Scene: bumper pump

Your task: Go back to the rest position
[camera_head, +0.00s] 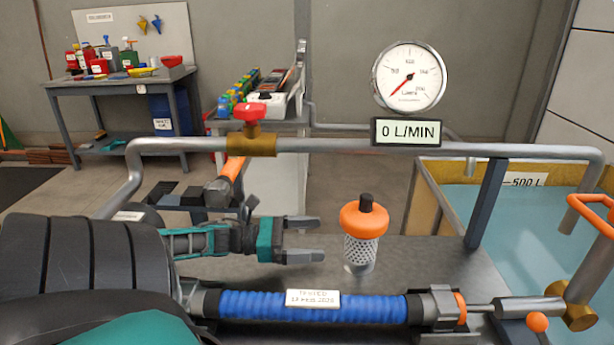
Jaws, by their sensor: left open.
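My left gripper (304,240) comes in from the left in the head view. Its two grey fingers point right and stand apart, with nothing between them. The fingertips are a little left of a strainer with an orange cap (363,220) and a clear mesh body, which stands upright on the grey bench (420,255). There is a visible gap between fingertips and strainer. My right gripper is not in the picture.
A ribbed blue hose (250,306) runs across the front to a metal coupling (436,307). Above runs a grey pipe with a red valve (249,112) and a gauge (411,76); its display reads 0 L/MIN. A water tank (545,225) is at right.

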